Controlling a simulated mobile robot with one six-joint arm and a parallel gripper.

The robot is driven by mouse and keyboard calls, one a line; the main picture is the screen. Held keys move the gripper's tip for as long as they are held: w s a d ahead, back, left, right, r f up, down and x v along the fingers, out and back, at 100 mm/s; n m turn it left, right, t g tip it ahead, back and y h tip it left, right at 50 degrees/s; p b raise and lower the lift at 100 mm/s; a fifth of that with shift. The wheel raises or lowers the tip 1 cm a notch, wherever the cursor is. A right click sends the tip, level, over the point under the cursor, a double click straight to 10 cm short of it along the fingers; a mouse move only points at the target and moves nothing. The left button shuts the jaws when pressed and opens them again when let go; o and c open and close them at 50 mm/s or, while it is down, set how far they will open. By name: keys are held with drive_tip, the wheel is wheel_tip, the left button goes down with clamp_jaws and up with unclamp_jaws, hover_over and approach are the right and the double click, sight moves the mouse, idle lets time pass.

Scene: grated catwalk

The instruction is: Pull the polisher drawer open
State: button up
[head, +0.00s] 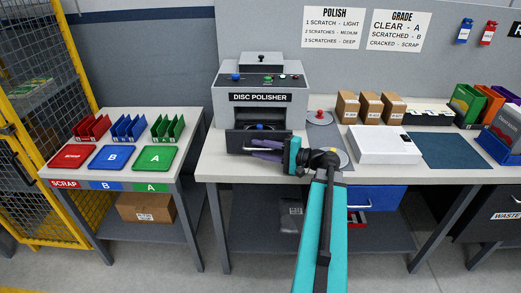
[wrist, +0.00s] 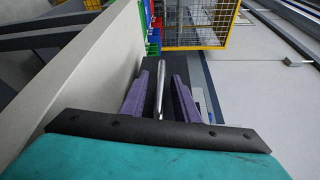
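The grey disc polisher (head: 262,83) stands on the bench at centre in the head view. Its dark drawer front (head: 238,139) is at the bottom, below an opening with a blue part (head: 260,127) in it. I cannot tell whether the drawer is fully shut. My gripper (head: 262,149) is at the drawer front, reaching in from the right. In the wrist view, the silver handle bar (wrist: 160,92) runs between my two purple fingers (wrist: 160,98). The fingers stand apart, with a gap visible on either side of the bar. My gripper hides part of the drawer front.
A red button (head: 320,114) is right of the polisher. A white box (head: 384,145), cartons (head: 370,107) and a dark mat (head: 448,150) lie farther right. A side table (head: 190,115) with red, blue and green trays stands left, beyond a gap. A yellow cage (head: 40,130) is far left.

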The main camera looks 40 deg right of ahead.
drive_tip(key=shift+b+v, duration=1.1)
drive_tip(key=shift+v, duration=5.8)
drive_tip(key=shift+s+f, duration=0.1)
drive_tip(key=shift+s, duration=0.05)
